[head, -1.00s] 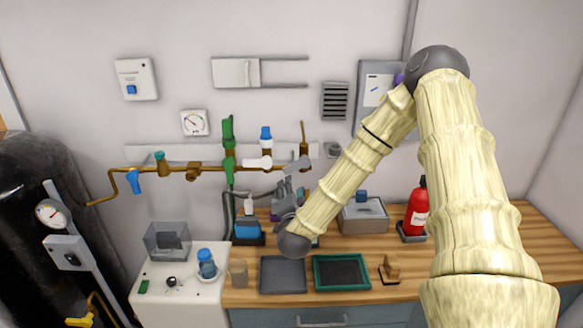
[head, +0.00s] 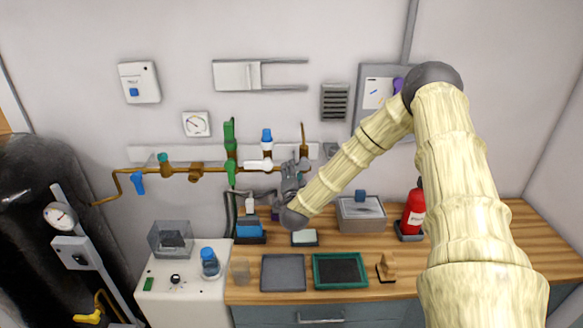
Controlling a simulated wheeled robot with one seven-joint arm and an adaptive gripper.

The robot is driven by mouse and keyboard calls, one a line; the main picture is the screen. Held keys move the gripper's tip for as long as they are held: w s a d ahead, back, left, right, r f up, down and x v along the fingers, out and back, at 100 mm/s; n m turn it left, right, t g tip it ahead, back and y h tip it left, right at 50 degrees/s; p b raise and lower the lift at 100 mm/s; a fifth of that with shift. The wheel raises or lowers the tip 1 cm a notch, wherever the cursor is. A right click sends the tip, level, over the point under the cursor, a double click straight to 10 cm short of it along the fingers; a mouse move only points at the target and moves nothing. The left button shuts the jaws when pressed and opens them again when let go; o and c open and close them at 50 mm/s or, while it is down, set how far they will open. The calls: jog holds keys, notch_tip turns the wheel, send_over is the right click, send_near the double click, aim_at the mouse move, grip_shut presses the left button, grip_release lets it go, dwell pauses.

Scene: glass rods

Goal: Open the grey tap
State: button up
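A brown pipe (head: 232,170) runs along the wall and ends at the right in an upright brown fitting (head: 304,149). The grey tap handle sits just below this fitting. My gripper now covers it almost entirely, so its angle cannot be read. My gripper (head: 294,165) is raised at the handle's place, fingers pointing up. It is small and grey against grey, so I cannot tell whether its fingers are open, shut or touching the handle.
A white-handled valve with a blue top (head: 266,148), a green valve (head: 230,150) and a blue-handled tap (head: 138,182) are on the pipework to the left. Below stand a blue container (head: 250,228), a dark tray (head: 283,272) and a green-rimmed tray (head: 340,270). A fire extinguisher (head: 414,212) stands right.

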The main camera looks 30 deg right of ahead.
jog(key=shift+x, duration=0.75)
grip_shut()
